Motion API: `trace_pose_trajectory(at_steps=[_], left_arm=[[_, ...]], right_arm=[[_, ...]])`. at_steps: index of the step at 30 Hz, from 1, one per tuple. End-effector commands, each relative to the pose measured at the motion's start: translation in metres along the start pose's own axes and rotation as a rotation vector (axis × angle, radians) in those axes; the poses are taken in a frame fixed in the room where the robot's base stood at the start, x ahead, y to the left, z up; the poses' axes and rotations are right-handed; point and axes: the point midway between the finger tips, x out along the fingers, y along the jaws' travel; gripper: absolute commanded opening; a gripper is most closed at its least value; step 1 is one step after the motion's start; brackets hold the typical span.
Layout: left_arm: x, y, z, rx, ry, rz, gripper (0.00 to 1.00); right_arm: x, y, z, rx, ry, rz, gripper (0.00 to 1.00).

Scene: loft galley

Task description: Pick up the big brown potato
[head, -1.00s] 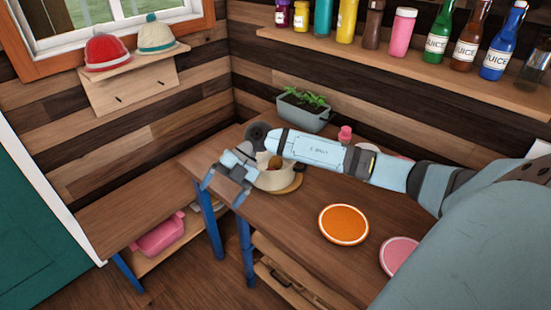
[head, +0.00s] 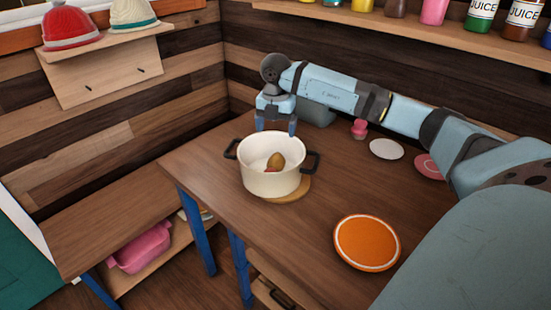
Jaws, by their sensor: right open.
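A brown potato (head: 276,161) is inside a cream pot (head: 271,182) with two dark handles. Something small and reddish lies beside the potato in the pot, too small to make out. The pot stands on a round wooden board (head: 297,191) on the table. My right gripper (head: 276,128) is open and empty, pointing down just behind the pot's far rim, apart from the potato. My left gripper is not in view.
An orange plate (head: 367,242) lies at the table's front right. A white plate (head: 386,149), a pink plate (head: 429,166) and a pink cup-like item (head: 360,128) are farther back. A planter (head: 318,112) is behind my arm. The brown table (head: 200,160) is clear left of the pot.

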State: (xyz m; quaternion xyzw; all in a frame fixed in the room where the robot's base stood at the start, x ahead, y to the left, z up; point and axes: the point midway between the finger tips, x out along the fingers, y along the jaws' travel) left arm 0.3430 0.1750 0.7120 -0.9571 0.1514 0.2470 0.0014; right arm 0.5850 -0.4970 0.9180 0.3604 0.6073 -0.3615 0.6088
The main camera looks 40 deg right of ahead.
Motion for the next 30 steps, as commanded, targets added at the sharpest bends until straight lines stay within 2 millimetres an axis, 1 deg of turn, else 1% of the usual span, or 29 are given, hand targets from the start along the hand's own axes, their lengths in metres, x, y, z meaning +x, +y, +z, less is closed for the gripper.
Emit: trace_pose_trajectory(at_steps=[1,3,6,9,17,25,27,30], left_arm=[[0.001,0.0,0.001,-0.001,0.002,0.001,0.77],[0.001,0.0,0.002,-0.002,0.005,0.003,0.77],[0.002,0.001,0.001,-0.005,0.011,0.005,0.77],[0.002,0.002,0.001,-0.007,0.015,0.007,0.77],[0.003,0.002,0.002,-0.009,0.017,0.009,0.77],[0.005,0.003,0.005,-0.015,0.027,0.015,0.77],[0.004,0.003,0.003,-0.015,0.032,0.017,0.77],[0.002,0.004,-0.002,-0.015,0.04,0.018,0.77]], right_arm=[[0.013,-0.001,-0.001,0.0,0.002,-0.004,0.85],[0.028,0.0,-0.001,-0.001,0.003,-0.003,0.85],[0.046,0.0,-0.001,0.0,0.002,-0.002,0.85],[0.059,0.0,-0.001,0.0,0.002,-0.002,0.85],[0.074,0.0,-0.001,-0.001,0.003,0.0,0.85],[0.114,-0.001,-0.003,-0.002,0.003,-0.002,0.85],[0.119,-0.001,-0.003,-0.001,0.003,0.0,0.85],[0.119,-0.001,-0.002,-0.002,0.002,0.001,0.85]])
